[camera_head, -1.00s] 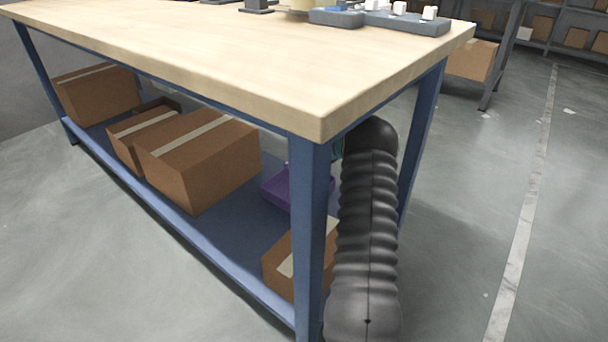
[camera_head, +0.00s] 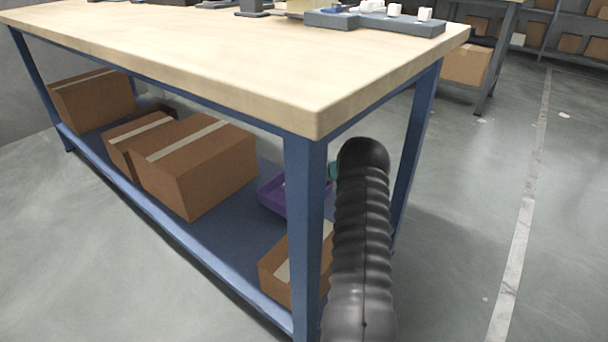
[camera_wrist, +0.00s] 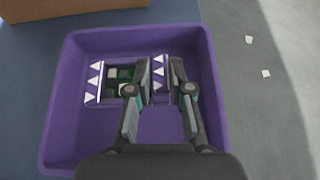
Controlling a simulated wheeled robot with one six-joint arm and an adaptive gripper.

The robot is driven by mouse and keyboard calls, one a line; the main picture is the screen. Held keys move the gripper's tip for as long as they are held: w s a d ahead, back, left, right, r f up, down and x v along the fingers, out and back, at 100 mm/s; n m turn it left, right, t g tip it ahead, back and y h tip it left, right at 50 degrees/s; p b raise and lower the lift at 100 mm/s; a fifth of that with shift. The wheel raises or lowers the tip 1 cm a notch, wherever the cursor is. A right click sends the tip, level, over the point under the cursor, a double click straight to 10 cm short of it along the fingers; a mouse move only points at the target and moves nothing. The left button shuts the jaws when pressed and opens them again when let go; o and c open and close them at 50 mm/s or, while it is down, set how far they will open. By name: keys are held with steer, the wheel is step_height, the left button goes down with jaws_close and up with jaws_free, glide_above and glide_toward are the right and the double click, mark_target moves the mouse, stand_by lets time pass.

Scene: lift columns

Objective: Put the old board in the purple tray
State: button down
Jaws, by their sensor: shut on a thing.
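The purple tray (camera_wrist: 62,110) fills the middle of the wrist view. In the head view the purple tray (camera_head: 270,196) shows on the bench's lower shelf, partly behind the blue leg. The old board (camera_wrist: 119,76) is green with pale pieces and has bands of white triangles at its ends. It appears within the tray's outline. My gripper (camera_wrist: 160,73) is shut on the board's right end band, one finger on each side. I cannot tell whether the board touches the tray floor.
A blue-legged bench with a wooden top (camera_head: 240,65) stands above the shelf (camera_head: 215,228). Grey floor is free at right.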

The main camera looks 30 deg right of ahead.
steer(key=shift+f+b, duration=0.3)
steer(key=shift+f, duration=0.1)
steer(key=c, duration=1.1)
jaws_free()
steer(key=shift+o, duration=0.2)
steer(key=shift+r, duration=0.15)
steer(key=shift+r+p, duration=0.3)
steer(key=shift+p, duration=0.1)
steer(key=p+v, duration=0.1)
steer(key=v, duration=1.1)
steer(key=shift+r, duration=0.15)
